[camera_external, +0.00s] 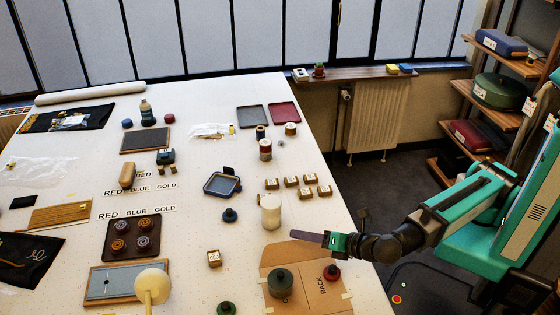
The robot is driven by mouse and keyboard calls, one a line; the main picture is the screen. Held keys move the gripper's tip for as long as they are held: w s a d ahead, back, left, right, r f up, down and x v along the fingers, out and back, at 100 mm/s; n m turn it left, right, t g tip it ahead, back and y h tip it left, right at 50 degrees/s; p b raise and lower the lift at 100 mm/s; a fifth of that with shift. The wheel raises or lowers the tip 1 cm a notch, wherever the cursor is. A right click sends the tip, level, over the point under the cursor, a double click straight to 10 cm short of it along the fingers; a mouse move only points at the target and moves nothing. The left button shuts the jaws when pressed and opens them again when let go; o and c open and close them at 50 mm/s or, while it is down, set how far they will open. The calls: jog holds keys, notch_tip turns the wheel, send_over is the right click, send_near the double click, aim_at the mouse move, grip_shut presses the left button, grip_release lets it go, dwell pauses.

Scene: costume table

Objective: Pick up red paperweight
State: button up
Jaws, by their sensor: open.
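The red paperweight (331,272), a small dark red round piece with a knob, stands on the brown cardboard sheet (307,291) near the word BACK, at the table's right edge. My gripper (308,238) comes in from the right, above and a little left of the red paperweight in the picture, apart from it. It points left toward the cream cylinder (270,212). Its jaws are open and nothing shows between them. One finger hides most of the other.
A dark green round weight (281,283) stands on the cardboard left of the red one. A green piece (226,308) and a blue piece (230,214) stand farther left. Several small wooden blocks (291,181) lie behind the cream cylinder. A lamp (152,285) rises at front left.

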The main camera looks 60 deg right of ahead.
aim_at(335, 269)
jog(key=s+f+n, duration=0.1)
jog(key=s, duration=0.3)
jog(key=s+a+n, duration=0.1)
jog(key=s, duration=0.3)
jog(key=s+a+f+n+h, duration=0.1)
jog(key=s+n, duration=0.1)
jog(key=s, duration=0.2)
jog(key=shift+f, duration=0.3)
jog(key=s+n, duration=0.1)
jog(key=s, duration=0.2)
jog(key=s+n, duration=0.1)
jog(key=s, duration=0.2)
jog(key=s+f+n, duration=0.1)
jog(key=s, duration=0.3)
jog(key=shift+d+f+n+h, duration=0.1)
jog(key=shift+d+n+h, duration=0.2)
jog(key=shift+d+n, duration=0.1)
jog(key=shift+w, duration=0.1)
jog(key=shift+p+x, duration=0.55)
jog(key=shift+x, duration=3.7)
jog(key=shift+p+x, duration=0.85)
jog(key=shift+x, duration=1.75)
